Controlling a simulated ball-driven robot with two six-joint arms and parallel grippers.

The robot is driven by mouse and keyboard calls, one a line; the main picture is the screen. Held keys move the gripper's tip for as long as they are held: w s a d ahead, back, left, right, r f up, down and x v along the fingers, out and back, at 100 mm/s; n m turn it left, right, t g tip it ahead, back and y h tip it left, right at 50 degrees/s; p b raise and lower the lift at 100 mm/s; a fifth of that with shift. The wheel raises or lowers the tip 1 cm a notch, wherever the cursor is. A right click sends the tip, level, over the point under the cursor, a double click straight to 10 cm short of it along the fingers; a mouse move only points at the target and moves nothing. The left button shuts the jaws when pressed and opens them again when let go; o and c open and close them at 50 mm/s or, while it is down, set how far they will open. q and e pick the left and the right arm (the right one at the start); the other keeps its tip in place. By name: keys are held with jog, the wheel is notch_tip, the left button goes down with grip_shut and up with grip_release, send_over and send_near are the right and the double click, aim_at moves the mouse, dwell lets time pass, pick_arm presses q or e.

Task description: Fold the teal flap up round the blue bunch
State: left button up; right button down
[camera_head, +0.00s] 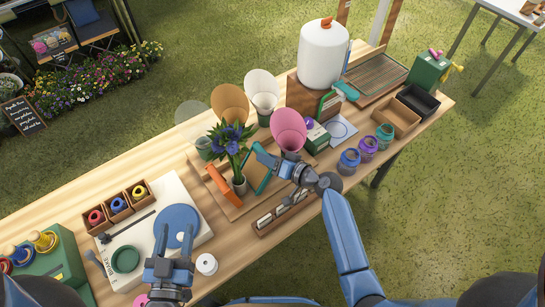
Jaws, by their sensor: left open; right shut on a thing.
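The blue bunch (232,138) stands upright with green leaves in a small grey holder (239,186) on a wooden board (212,168). The teal flap (259,178) is tilted up just to the right of the bunch. My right gripper (264,158) is shut on the teal flap near its upper edge. An orange flap (225,186) stands tilted on the left side of the holder. My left gripper (174,240) is open and empty, over a blue disc (177,222) on a white board.
A slotted wooden rack (282,213) lies in front, close below my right arm. Spool boxes (118,207) sit at left. Jars (349,161) stand near the right front edge.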

aim_at(261, 170)
jog(key=shift+s+a+r+n+h+p, duration=0.3)
jog(key=shift+s+a+r+n, duration=0.15)
jog(key=shift+a+n, duration=0.15)
jog(key=shift+s+a+r+n+h+p, duration=0.25)
jog(key=shift+s+a+r+n, duration=0.15)
jog(key=shift+a+n, duration=0.15)
jog(key=shift+s+a, duration=0.45)
jog(key=shift+a, duration=0.15)
jog(key=c, duration=1.2)
grip_release()
jog(key=shift+c, duration=0.2)
jog(key=o, duration=0.3)
jog(key=shift+a, duration=0.1)
